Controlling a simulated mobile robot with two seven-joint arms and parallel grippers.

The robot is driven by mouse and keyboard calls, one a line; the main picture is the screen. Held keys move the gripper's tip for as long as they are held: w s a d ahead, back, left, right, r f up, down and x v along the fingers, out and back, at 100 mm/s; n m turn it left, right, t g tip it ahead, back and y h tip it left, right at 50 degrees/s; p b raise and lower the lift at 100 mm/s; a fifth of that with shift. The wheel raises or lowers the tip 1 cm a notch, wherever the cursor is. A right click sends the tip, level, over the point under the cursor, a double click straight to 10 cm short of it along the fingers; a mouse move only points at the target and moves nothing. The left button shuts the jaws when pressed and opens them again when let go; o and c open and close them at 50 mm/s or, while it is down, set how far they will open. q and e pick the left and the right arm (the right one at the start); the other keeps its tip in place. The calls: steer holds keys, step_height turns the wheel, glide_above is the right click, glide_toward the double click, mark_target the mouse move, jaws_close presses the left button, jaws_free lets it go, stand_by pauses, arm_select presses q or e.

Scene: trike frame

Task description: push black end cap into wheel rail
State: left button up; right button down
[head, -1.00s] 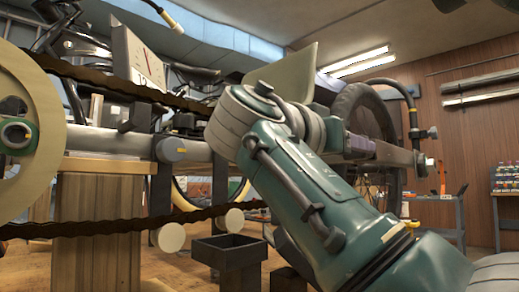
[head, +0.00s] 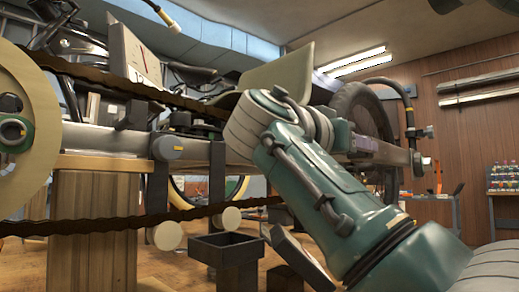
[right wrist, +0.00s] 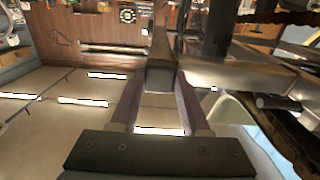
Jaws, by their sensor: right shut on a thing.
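My right gripper (right wrist: 158,100) is shut on a dark, tapered block between its two purple-grey fingers, which looks like the black end cap (right wrist: 160,65). In the head view my right arm reaches in from the lower right, and a purple part of the gripper (head: 362,145) shows beside the grey rail (head: 400,154). The cap cannot be made out there. In the right wrist view a grey metal bar (right wrist: 240,72), perhaps the wheel rail, runs right from close to the cap. I cannot tell whether the cap touches it or sits in it. My left gripper is not in view.
A cream wheel disc (head: 25,90) and a dark chain (head: 100,227) are at the left. A wooden block (head: 95,225) supports the frame. A black open box (head: 225,250) stands on the bench. A dark tyre (head: 362,110) is behind my arm.

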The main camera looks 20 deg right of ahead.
steer(key=shift+c, duration=1.5)
jaws_free()
steer(key=v, duration=1)
steer(key=shift+p, duration=0.45)
steer(key=shift+d, duration=0.1)
